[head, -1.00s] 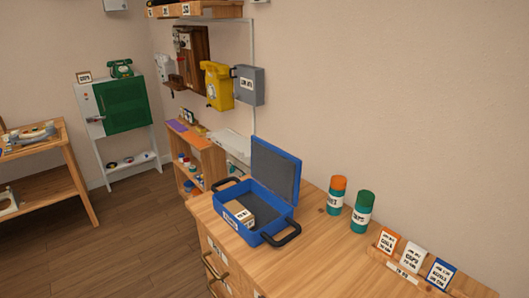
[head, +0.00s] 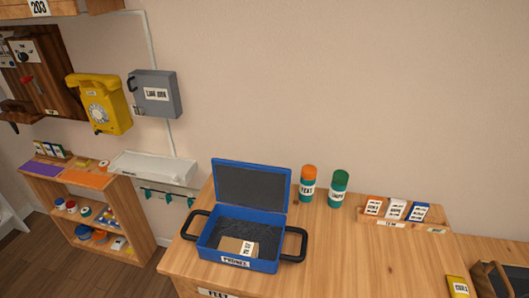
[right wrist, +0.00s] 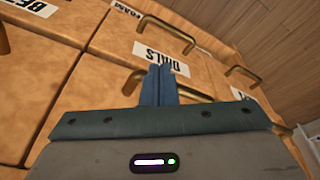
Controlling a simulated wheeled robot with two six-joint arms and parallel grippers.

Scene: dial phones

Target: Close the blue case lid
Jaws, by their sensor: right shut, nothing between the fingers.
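The blue case (head: 208,248) stands on the wooden counter in the head view, with a black handle at each side and a label on its front. Its lid (head: 250,187) is open and stands up at the back, its grey inside facing me. A small tan box with a white label (head: 238,246) lies inside the case. My right gripper (right wrist: 158,75) shows in the right wrist view, its fingers together and empty, in front of wooden drawer fronts. It is not in the head view. My left gripper is in neither view.
Two canisters (head: 308,184) stand right of the case, and a wooden card rack (head: 400,222) is further right. A yellow item (head: 457,287) lies at the far right. Drawers with brass handles (right wrist: 165,33) face my right gripper. The counter in front of the rack is clear.

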